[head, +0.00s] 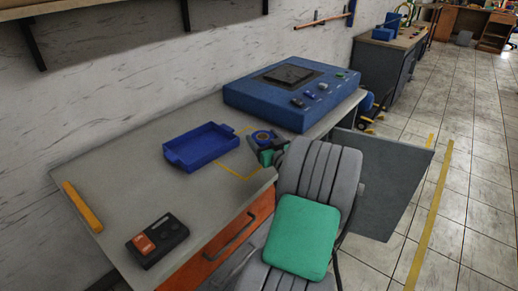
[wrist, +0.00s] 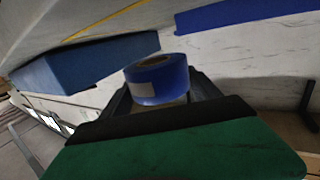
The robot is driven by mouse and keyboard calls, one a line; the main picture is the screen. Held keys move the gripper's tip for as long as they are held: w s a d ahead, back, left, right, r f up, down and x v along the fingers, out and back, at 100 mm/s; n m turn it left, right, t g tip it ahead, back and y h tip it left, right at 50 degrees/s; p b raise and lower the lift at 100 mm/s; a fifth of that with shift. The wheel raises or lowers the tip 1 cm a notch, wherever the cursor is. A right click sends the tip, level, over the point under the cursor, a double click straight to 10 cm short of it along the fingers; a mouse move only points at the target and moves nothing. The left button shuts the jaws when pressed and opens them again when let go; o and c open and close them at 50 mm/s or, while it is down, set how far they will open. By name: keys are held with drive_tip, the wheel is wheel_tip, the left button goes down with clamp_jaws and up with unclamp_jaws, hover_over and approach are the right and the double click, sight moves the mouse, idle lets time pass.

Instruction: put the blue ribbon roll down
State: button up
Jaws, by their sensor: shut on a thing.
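The blue ribbon roll (head: 263,136) is at the table's front edge area, between the blue tray and the blue machine in the head view. My gripper (head: 268,146), dark and green, is shut on it. In the wrist view the roll (wrist: 157,80) sits between the dark fingers (wrist: 160,95), with its pale core and a white label showing. I cannot tell whether the roll touches the tabletop. The grey table (head: 120,180) has a yellow marked outline (head: 238,174) beside the roll. Part of the gripper is hidden in the head view.
A blue tray (head: 203,145) stands left of the roll. A large blue machine (head: 262,100) stands behind it to the right. An orange bar (head: 82,207) and a black-and-orange device (head: 157,240) lie on the left part of the table. The table between them is clear.

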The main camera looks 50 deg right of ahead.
drive_tip(key=shift+w+d+f, duration=0.2)
drive_tip(key=shift+w+f, duration=0.55)
drive_tip(key=shift+f, duration=0.15)
drive_tip(key=shift+w+f, duration=0.15)
drive_tip(key=shift+f, duration=1.55)
drive_tip(key=shift+f+b, duration=0.2)
drive_tip(key=shift+b, duration=0.2)
drive_tip(key=o, duration=1.4)
drive_tip(key=shift+r, duration=0.15)
